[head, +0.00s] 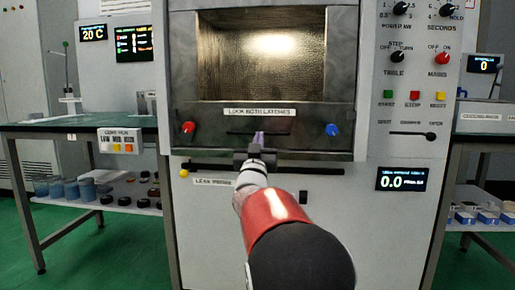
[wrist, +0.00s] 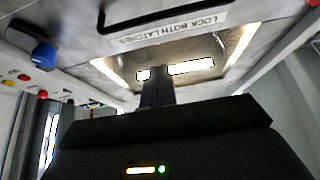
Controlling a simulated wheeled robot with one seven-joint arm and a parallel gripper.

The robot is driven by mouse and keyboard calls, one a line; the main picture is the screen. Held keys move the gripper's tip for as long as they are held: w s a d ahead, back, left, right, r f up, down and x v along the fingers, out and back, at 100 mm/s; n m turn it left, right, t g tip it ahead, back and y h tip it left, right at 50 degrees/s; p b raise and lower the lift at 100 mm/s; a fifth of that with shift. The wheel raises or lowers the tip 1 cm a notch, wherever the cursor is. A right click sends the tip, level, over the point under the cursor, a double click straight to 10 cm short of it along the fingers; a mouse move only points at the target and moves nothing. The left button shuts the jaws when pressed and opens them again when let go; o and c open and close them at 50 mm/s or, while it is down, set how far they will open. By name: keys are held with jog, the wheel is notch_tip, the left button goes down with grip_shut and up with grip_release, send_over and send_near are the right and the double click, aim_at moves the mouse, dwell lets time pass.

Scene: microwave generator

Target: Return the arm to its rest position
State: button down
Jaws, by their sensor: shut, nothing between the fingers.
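My gripper (head: 258,138) is in front of the microwave generator cabinet (head: 270,225), just below the lit chamber opening (head: 265,55) and near the "LOCK BOTH LATCHES" label (head: 260,112). My red, white and black arm reaches up to it from the bottom of the head view. In the wrist view the closed fingers (wrist: 157,88) stand together with nothing between them. The chamber's bright interior shows behind them, with the label (wrist: 185,30) above. Whether the fingers touch the cabinet front cannot be told.
A red latch knob (head: 188,128) and a blue latch knob (head: 333,130) flank the gripper. A dark bar (head: 215,168) runs below it. The control panel (head: 415,75) is at right. A left bench (head: 75,125) and a right bench (head: 485,137) stand beside the cabinet.

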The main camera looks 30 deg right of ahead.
jog(key=shift+v, duration=1)
jog(key=s+a+f+n+g+y+p, duration=0.3)
jog(key=s+a+y+p, duration=0.1)
jog(key=s+a+y, duration=0.25)
jog(key=s+a+f+n+g+y+p, duration=0.2)
jog(key=s+a+f+g+y+p, duration=0.1)
jog(key=s+a+y, duration=0.4)
jog(key=s+a+f+g+p, duration=0.1)
jog(key=s+a+f+g, duration=0.1)
jog(key=s, duration=0.5)
jog(key=s+a+f+n+g+p, duration=0.1)
jog(key=s+a+f+g, duration=0.1)
jog(key=s+f, duration=0.3)
jog(key=s+a+f+g+p, duration=0.2)
jog(key=s+f+g, duration=0.1)
jog(key=s, duration=0.7)
jog(key=shift+s+a+f+n+g, duration=0.15)
jog(key=shift+s+f+n+g, duration=0.2)
jog(key=shift+g, duration=0.35)
jog(key=shift+w+r, duration=0.1)
